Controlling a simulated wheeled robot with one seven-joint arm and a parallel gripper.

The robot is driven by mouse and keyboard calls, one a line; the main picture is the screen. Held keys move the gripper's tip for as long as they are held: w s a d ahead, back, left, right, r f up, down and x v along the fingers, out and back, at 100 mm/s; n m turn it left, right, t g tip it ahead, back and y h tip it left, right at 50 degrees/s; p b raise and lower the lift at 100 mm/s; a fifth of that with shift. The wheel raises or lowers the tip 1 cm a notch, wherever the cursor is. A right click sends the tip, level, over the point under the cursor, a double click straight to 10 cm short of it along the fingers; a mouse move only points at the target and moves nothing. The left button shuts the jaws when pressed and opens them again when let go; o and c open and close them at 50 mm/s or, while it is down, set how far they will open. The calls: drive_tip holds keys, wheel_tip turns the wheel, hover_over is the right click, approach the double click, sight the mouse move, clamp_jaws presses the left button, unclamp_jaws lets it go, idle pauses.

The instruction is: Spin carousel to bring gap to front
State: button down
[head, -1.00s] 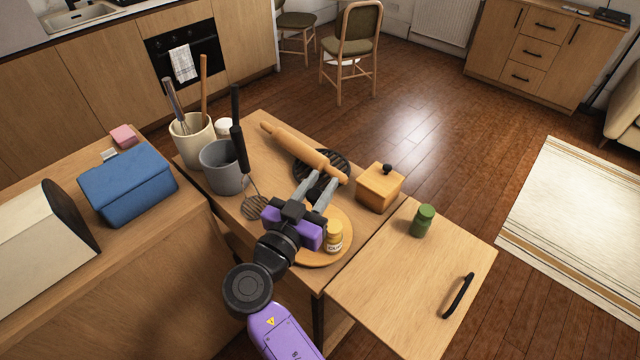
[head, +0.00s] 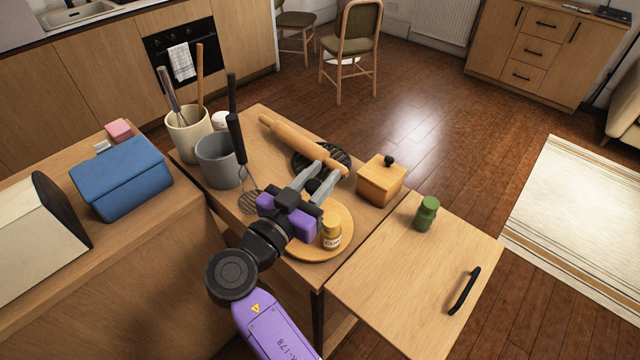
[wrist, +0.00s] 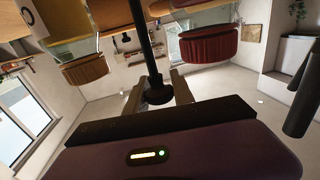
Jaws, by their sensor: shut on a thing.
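The carousel is a round wooden turntable (head: 345,208) on the wooden cart top, partly hidden under my gripper. A yellow-capped jar (head: 331,232) stands near its front right edge. A black knob (head: 313,186) shows between the fingers of my gripper (head: 326,171), above the turntable. In the wrist view, a black post ending in a wide knob (wrist: 156,90) sits between the fingers. My gripper is shut on this knob. The left and back parts of the turntable are hidden, so I cannot tell where its gap is.
A rolling pin (head: 298,141) lies behind my gripper over a black trivet. A wooden box (head: 382,180) with a knob stands to the right, and a green jar (head: 427,213) stands on the side leaf. A grey crock (head: 215,165) with a spatula stands left.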

sight(307, 189)
drive_tip(key=shift+s+d+f+m+g+h+b, duration=0.1)
drive_tip(key=shift+m+g+h+b, duration=0.65)
drive_tip(key=shift+b, duration=0.95)
drive_tip(key=shift+d+f+m+g+h+b, duration=0.1)
drive_tip(key=shift+m+g+h+b, duration=0.35)
drive_tip(key=shift+h+b, duration=0.85)
drive_tip(key=shift+r+m+b, duration=0.1)
drive_tip(key=shift+m+b, duration=0.3)
drive_tip(key=shift+b, duration=0.65)
drive_tip(key=shift+s+d+r+g+h, duration=0.1)
drive_tip(key=shift+r+g+h, duration=0.15)
drive_tip(key=shift+g, duration=0.15)
drive_tip(key=c, duration=1.1)
unclamp_jaws()
drive_tip(key=shift+f, duration=0.1)
drive_tip(key=shift+s, duration=0.1)
drive_tip(key=b+v, duration=0.1)
drive_tip(key=v, duration=0.6)
drive_tip(key=shift+s+a+b, duration=0.2)
drive_tip(key=shift+a+b, duration=0.1)
drive_tip(key=shift+b, duration=0.1)
